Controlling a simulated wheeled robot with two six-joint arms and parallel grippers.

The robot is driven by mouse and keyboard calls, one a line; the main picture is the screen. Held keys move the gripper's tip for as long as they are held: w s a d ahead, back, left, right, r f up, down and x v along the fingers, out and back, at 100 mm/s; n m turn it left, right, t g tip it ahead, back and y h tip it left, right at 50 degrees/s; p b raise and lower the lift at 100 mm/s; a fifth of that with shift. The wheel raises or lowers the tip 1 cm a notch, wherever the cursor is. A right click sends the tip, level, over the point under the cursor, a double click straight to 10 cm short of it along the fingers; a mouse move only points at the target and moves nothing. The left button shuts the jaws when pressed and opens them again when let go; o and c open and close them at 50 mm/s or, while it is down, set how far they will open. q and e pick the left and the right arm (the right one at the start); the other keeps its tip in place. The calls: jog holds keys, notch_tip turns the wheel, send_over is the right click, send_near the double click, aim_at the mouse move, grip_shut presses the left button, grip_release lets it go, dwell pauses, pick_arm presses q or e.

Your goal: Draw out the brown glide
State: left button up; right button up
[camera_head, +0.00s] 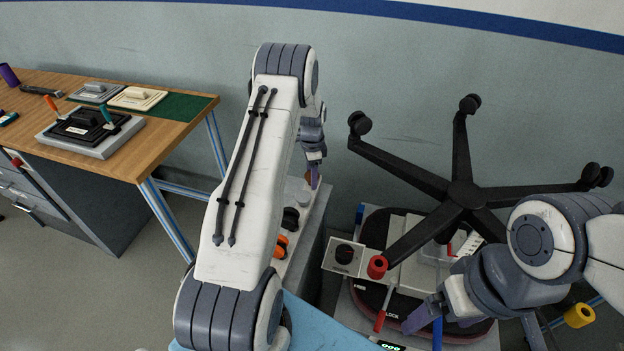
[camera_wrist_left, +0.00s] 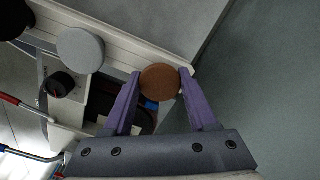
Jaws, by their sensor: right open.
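The brown glide (camera_wrist_left: 160,82) is a round brown disc in the left wrist view, at the end of a pale rail. My left gripper (camera_wrist_left: 160,76) has one purple fingertip on each side of the disc, against its rim. In the head view my left gripper (camera_head: 314,176) is at the far end of my arm, mostly hidden behind it, and only a sliver of the glide shows there. My right gripper (camera_head: 432,314) is open at the lower right, low over the platform before the chair base.
A black star-shaped chair base (camera_head: 463,192) stands upside down on the right. A grey disc (camera_wrist_left: 80,50) sits beside the brown one on the rail. A red roller (camera_head: 377,266) and a yellow one (camera_head: 579,315) are near my right arm. A wooden table (camera_head: 170,140) stands left.

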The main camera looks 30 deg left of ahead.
pick_arm(q)
jog(key=shift+r, duration=0.15)
jog(key=shift+r+p, duration=1.25)
jog(key=shift+r, duration=0.4)
jog(key=shift+r+p, duration=1.4)
jog(key=shift+r, duration=0.65)
